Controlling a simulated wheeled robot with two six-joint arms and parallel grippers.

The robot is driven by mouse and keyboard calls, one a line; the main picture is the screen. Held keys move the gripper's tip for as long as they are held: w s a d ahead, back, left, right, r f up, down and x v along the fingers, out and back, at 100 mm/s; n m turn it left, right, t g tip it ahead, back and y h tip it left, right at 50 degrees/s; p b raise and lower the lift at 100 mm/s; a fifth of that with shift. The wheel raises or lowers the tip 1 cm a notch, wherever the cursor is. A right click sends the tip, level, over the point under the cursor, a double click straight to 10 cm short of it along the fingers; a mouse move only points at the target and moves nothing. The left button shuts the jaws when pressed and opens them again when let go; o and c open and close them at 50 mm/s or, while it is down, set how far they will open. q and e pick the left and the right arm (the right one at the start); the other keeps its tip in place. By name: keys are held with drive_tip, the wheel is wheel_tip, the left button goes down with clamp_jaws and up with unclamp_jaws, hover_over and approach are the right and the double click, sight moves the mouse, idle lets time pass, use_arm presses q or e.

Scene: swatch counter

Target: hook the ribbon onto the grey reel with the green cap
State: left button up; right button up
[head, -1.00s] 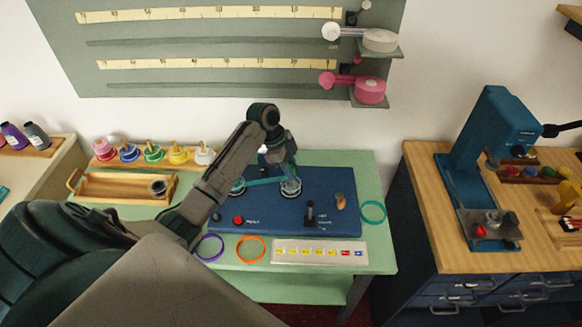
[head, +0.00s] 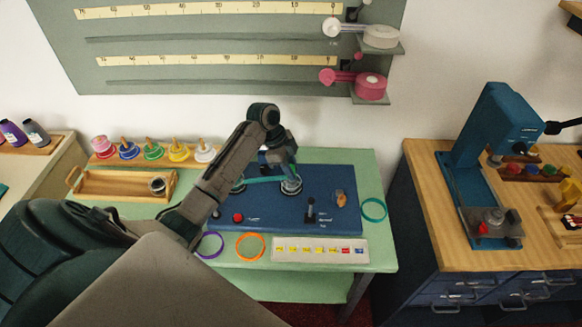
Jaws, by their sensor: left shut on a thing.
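A teal-green ribbon (head: 262,180) stretches over the blue board (head: 262,206) between two grey reels. One reel (head: 290,187) is under my left gripper. The reels' tops are small and partly covered, so I cannot tell which has the green cap. My left gripper (head: 289,177) points down at the right reel and is shut on the ribbon near that reel. Its fingertips are too small to show whether the ribbon lies around the reel or only beside it. My right gripper is out of view.
A purple ring (head: 209,257), an orange ring (head: 250,259) and a teal ring (head: 384,209) lie around the board. A labelled strip (head: 320,239) lies in front. The board carries a red button (head: 238,217) and a black lever (head: 310,216). A wooden tray (head: 115,197) stands left.

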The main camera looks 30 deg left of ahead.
use_arm(q)
drive_tip(key=shift+f+b, duration=0.45)
drive_tip(key=shift+f, duration=0.6)
drive_tip(key=o, duration=1.1)
wheel_tip(320, 180, up, 7)
drive_tip(key=p, duration=0.6)
drive_tip(key=shift+r+p, duration=0.1)
drive_tip(key=shift+p, duration=0.25)
